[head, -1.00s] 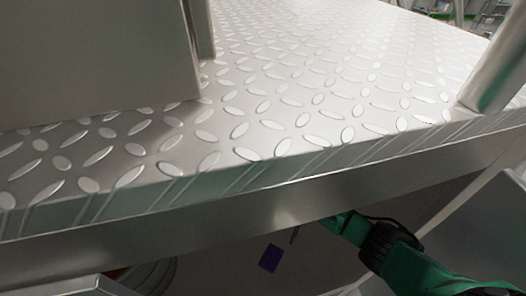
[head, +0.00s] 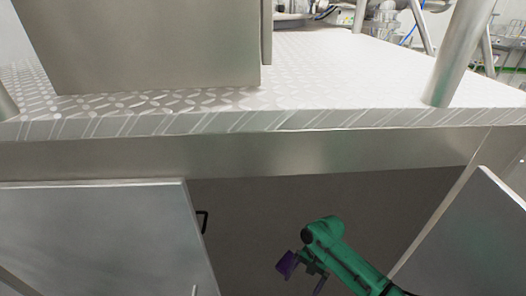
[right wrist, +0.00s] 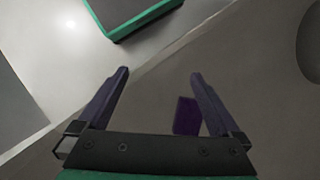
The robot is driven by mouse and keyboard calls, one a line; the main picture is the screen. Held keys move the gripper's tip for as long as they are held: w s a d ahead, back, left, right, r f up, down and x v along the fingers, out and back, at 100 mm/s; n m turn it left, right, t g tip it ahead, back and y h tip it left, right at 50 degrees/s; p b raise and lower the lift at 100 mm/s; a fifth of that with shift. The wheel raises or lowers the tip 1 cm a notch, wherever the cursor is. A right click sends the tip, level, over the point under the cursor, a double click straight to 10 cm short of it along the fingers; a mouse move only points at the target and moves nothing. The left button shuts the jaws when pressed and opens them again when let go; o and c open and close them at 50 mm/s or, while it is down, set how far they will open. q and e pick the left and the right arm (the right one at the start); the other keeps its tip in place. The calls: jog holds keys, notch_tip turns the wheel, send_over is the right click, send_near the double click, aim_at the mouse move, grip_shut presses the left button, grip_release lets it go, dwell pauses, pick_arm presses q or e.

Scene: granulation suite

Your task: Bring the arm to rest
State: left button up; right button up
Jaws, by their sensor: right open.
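My right arm comes in from the lower right in the head view, below the edge of a metal platform. Its right gripper (head: 303,275) has purple fingers, spread apart, with nothing seen between them. In the right wrist view the same gripper (right wrist: 159,74) shows both fingers wide apart over grey surfaces. A flat purple patch shows beside the right finger there; I cannot tell whether it is part of the gripper. My left gripper is in neither view.
The diamond-plate platform (head: 340,70) spans the head view above the arm, with a metal post (head: 462,50) at right. A grey panel (head: 100,235) with a black handle (head: 204,221) stands at left, another panel (head: 475,235) at right. Dark space lies between them.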

jog(key=s+a+r+n+t, duration=0.3)
jog(key=s+a+n, duration=0.1)
jog(key=n, duration=0.2)
jog(key=s+d+r+n+t+h, duration=0.1)
jog(key=s+d+r+t, duration=0.2)
jog(key=d, duration=0.4)
jog(key=s+d+r+n+t+h, duration=0.1)
jog(key=s+d+r+n+h, duration=0.15)
jog(key=d+r, duration=0.35)
notch_tip(320, 180, down, 20)
jog(key=s+d+g+p, duration=0.1)
jog(key=s+d+p, duration=0.1)
jog(key=s, duration=0.1)
pick_arm(q)
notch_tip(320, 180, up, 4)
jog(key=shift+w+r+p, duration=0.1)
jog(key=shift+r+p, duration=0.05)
jog(key=shift+p, duration=1.05)
pick_arm(e)
jog(key=s+d+f+g, duration=0.1)
jog(key=s+d+f, duration=0.2)
jog(key=s+f, duration=1)
jog(key=s, duration=0.3)
jog(key=shift+s+f+g, duration=0.3)
jog(key=shift+s+g, duration=0.05)
jog(key=shift+g, duration=0.05)
